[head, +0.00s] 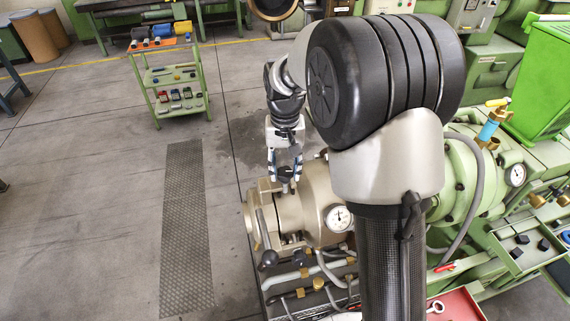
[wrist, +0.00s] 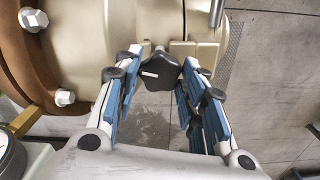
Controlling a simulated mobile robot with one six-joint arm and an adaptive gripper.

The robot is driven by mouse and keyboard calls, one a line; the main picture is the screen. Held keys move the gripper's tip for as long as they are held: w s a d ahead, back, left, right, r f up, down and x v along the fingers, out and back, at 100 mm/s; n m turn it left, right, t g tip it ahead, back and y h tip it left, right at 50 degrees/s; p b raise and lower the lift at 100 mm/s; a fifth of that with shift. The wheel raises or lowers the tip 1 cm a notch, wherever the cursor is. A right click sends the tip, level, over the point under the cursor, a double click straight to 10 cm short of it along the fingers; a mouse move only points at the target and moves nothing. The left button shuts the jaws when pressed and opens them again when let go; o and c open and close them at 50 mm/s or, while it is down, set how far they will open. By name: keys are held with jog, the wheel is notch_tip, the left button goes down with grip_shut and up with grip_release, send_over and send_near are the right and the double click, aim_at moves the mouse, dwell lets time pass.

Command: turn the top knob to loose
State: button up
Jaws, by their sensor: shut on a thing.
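The top knob is a black lobed knob with a small white mark, seen between my fingers in the wrist view (wrist: 160,73). It stands on top of the beige extruder head (head: 322,192), which also fills the upper part of the wrist view (wrist: 115,25). In the head view the knob (head: 285,172) is small and partly covered by my fingers. My gripper (head: 286,168) reaches down from above with its blue-padded fingers on either side of the knob.
A pressure gauge (head: 339,218) sits on the extruder head's side, and a black-ended lever (head: 268,259) hangs at its front. Hoses and pipes (head: 300,275) run below. A green cart (head: 172,80) stands at the back left. The floor to the left is clear.

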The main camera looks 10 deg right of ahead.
aim_at(285, 171)
jog(key=n+p, duration=0.1)
jog(key=n, duration=0.3)
jog(key=shift+n, duration=2.2)
jog(key=o, duration=1.1)
jog(key=shift+c, duration=0.2)
notch_tip(285, 171, up, 12)
